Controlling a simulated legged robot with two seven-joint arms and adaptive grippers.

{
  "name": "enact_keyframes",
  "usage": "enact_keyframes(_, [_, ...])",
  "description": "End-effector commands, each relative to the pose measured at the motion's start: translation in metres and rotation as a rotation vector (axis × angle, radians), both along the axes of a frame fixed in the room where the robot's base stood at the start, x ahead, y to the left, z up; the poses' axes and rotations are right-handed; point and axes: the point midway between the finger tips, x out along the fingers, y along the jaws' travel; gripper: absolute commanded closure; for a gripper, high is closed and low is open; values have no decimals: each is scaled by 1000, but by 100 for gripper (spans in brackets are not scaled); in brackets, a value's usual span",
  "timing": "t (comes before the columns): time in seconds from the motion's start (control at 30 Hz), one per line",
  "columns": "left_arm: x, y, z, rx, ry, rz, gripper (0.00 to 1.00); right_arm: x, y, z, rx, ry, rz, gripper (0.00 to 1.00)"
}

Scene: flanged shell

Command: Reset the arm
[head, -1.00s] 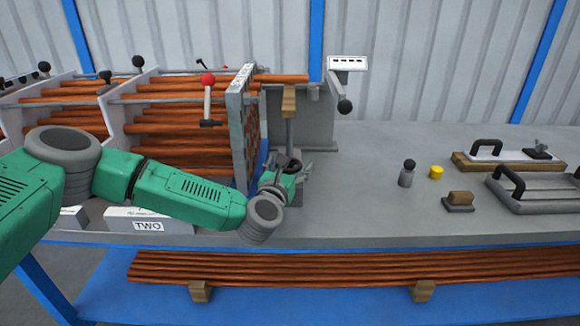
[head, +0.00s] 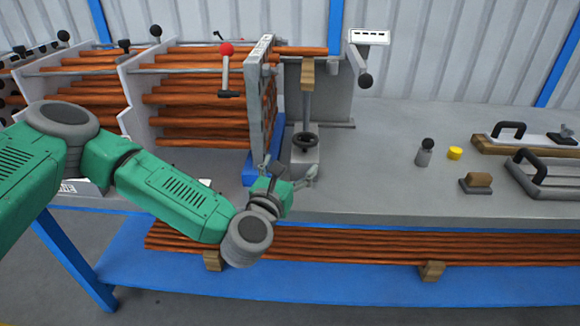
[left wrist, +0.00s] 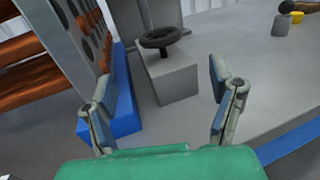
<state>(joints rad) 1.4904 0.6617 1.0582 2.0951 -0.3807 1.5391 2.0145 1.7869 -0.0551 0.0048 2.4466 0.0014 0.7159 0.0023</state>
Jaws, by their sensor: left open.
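My left arm comes in from the left in the head view. Its gripper (head: 290,174) is at the front edge of the grey bench (head: 385,190), in front of the perforated grey plate. In the left wrist view the gripper (left wrist: 162,105) has its two fingers wide apart with nothing between them. Beyond the fingers stands a grey block with a black handwheel (left wrist: 160,38), apart from the gripper. The handwheel also shows in the head view (head: 305,140). My right gripper is in neither view.
Copper-coloured tubes (head: 200,98) run through upright plates at the left, with a red-knobbed lever (head: 227,50) there. A yellow cap (head: 455,153), a small grey peg (head: 425,153) and handled fixtures are at the right. More tubes (head: 350,245) lie on the blue lower shelf. The bench middle is clear.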

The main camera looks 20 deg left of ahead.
Motion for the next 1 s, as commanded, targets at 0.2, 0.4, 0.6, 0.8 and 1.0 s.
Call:
enact_keyframes(0.2, [-1,0,0,0,0,0,23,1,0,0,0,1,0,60])
enact_keyframes(0.4, [-1,0,0,1,0,-1,23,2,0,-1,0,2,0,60])
enact_keyframes(0.6, [-22,-36,-30,189,77,-129,23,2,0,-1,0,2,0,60])
enact_keyframes(0.8, [-107,-100,-118,782,215,-548,23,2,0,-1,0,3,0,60])
enact_keyframes(1.0, [-225,-88,-210,1492,219,-1119,23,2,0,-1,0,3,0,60])
